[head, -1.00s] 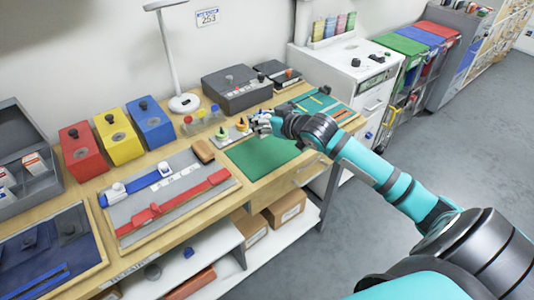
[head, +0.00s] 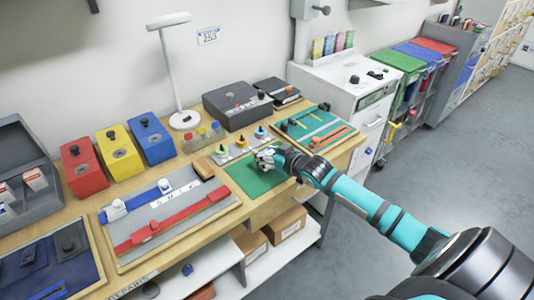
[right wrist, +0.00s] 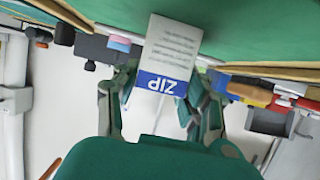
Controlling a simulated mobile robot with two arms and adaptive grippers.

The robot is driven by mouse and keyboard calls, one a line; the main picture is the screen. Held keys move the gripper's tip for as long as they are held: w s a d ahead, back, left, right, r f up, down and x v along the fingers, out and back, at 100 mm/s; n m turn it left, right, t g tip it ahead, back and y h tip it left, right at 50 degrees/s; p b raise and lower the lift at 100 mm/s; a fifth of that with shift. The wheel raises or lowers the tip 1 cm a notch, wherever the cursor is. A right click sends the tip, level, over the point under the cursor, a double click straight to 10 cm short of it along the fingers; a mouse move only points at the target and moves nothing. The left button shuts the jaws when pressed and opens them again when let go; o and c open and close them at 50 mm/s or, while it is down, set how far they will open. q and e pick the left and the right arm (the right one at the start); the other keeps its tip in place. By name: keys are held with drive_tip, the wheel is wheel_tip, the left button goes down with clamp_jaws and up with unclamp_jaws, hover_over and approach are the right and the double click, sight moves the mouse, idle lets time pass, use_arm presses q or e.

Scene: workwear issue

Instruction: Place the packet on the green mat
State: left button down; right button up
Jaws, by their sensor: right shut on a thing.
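The packet (right wrist: 168,50) is white with small print and a blue band marked ZIP, which reads upside down in the right wrist view. My right gripper (right wrist: 165,88) is shut on it, with a finger at either side of its blue end. The packet's far end points at the green mat (right wrist: 250,30); I cannot tell whether it touches. In the head view my right gripper (head: 266,158) is over the back part of the green mat (head: 256,184), and the packet is too small to make out clearly. My left gripper is out of view.
Behind the mat stands a grey tray (head: 226,157) with small coloured-ringed pieces. A teal tool board (head: 315,131) lies to the right, a grey board with red and blue bars (head: 160,232) to the left. The mat's front part is clear.

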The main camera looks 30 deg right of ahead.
drive_tip(key=o, duration=1.1)
drive_tip(key=shift+r, duration=0.1)
drive_tip(key=a+v, duration=0.1)
drive_tip(key=v, duration=1.1)
drive_tip(key=shift+d, duration=0.45)
